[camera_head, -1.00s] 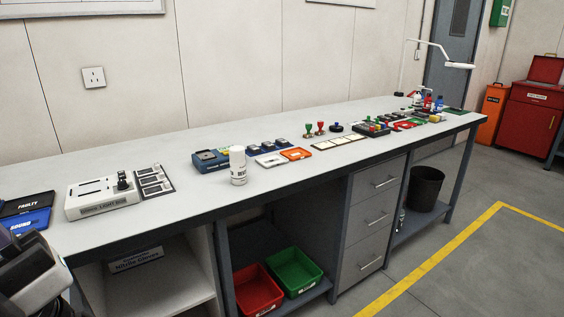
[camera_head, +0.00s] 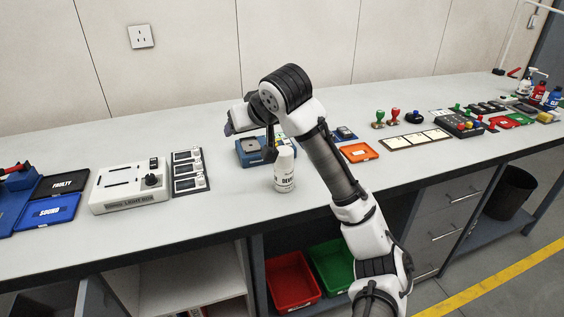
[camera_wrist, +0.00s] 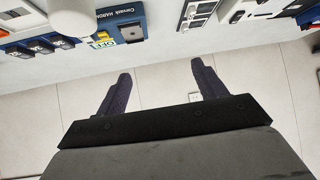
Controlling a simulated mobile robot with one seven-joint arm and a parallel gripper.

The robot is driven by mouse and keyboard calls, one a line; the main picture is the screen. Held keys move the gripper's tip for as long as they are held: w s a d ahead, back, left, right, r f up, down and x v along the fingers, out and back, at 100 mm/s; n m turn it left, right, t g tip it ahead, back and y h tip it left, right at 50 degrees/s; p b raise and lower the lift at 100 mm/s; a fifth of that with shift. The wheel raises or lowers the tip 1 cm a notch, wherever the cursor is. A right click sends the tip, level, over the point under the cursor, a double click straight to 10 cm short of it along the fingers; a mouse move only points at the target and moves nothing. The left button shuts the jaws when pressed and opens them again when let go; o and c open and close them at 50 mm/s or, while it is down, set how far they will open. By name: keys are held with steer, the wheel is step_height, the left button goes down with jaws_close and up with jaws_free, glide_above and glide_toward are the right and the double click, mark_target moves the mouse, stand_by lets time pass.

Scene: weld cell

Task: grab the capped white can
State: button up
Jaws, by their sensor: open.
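The capped white can (camera_head: 285,172) stands upright on the bench, near its front edge, with dark lettering on its side. In the wrist view a white rounded shape at the top left, cut off by the frame edge, looks like the can (camera_wrist: 78,14). My gripper (camera_wrist: 161,72) is open and empty, its two dark fingers apart with wall behind them. In the head view my arm reaches over the bench, and its end is above and to the left of the can, apart from it.
A blue tester (camera_head: 247,156) sits just behind and left of the can. An orange tray (camera_head: 358,153) lies to the right, beyond my arm. A light box (camera_head: 130,190) stands to the left. Red (camera_head: 293,284) and green bins sit below.

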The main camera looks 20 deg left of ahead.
mark_target(288, 153)
steer(key=d+f+m+g+h, duration=0.15)
steer(key=d+h, duration=0.25)
steer(key=d, duration=0.6)
steer(key=shift+m+g, duration=0.25)
steer(key=x, duration=0.7)
steer(key=shift+w+d, duration=0.1)
steer(key=shift+w, duration=0.1)
steer(key=shift+a+p+x, duration=0.15)
steer(key=shift+p+x, duration=0.25)
steer(key=shift+x, duration=1.1)
steer(key=shift+a+p+x, duration=0.15)
steer(key=shift+p+x, duration=0.25)
steer(key=shift+x, duration=1.05)
steer(key=shift+s, duration=0.2)
steer(key=c, duration=1.3)
steer(key=shift+o, duration=0.2)
steer(key=shift+r, duration=0.1)
